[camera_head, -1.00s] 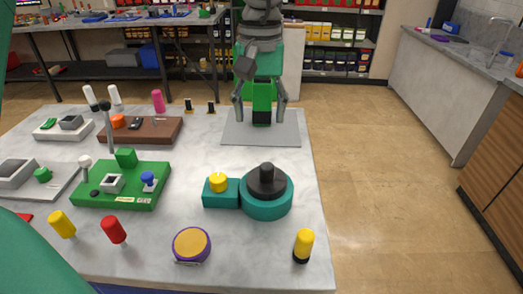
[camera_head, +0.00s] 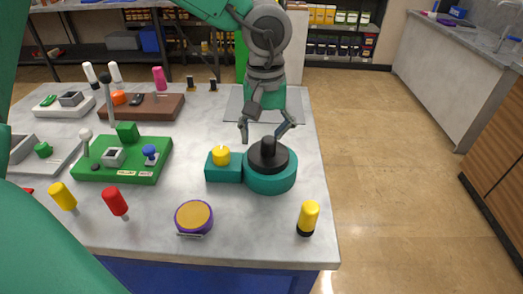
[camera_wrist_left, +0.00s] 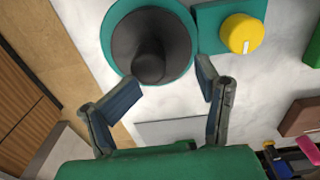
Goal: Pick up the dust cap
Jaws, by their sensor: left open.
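The dust cap, which I take to be the black round cap with an upright knob (camera_head: 268,155), sits on the round teal pump body (camera_head: 270,182). A teal block with a yellow knob (camera_head: 221,156) adjoins it on the left. My left gripper (camera_head: 264,133) is open and empty, pointing down just behind and above the cap. In the left wrist view the cap (camera_wrist_left: 150,45) lies ahead of the spread fingers (camera_wrist_left: 170,77), its knob lined up roughly between them. No finger is seen gripping the cap. My right gripper is not in view.
A yellow-and-black cylinder (camera_head: 308,218) stands front right, and a purple-and-orange disc (camera_head: 194,217) front centre. A green board (camera_head: 122,172) with knobs is left. A grey mat (camera_head: 293,103) lies behind the gripper. Bare white tabletop surrounds the pump.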

